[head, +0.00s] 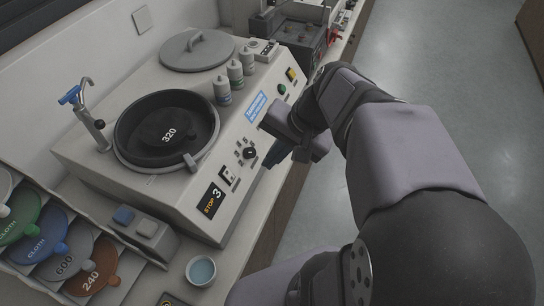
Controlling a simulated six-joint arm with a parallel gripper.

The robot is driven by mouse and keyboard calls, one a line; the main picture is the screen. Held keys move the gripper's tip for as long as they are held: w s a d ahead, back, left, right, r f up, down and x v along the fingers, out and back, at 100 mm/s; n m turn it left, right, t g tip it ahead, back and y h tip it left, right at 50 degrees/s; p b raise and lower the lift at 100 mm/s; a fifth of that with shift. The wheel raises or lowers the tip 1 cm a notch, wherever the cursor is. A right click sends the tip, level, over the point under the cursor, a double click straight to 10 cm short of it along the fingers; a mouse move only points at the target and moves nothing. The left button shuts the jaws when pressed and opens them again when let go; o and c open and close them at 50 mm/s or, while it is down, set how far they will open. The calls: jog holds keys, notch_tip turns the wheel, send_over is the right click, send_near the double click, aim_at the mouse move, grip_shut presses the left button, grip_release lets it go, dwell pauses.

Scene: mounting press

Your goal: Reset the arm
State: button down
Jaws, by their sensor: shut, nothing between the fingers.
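My arm reaches in from the lower right of the head view, bent at the elbow above the floor side of the bench. My gripper (271,157) hangs at its end, in front of the machine's sloped front panel near its right part. Its fingers are small in the picture and partly covered by its own body. It is shut and holds nothing. I cannot tell the exact gap between the gripper and the panel.
The machine (120,185) has a black bowl marked 320 (168,132), a blue-handled tap (78,100), several bottles (221,91) and a round lid (197,50). Open floor (430,65) lies right.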

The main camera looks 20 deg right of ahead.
jog(key=shift+w, duration=0.1)
jog(key=s+d+f+n+h, duration=0.2)
jog(key=d+f+n+h, duration=0.1)
jog(key=d+f, duration=0.3)
jog(key=s+a+f+n+g, duration=0.3)
jog(key=a+f+n, duration=0.3)
jog(key=a, duration=0.2)
jog(key=shift+s, duration=0.9)
jog(key=shift+f, duration=0.1)
dwell(1.0)
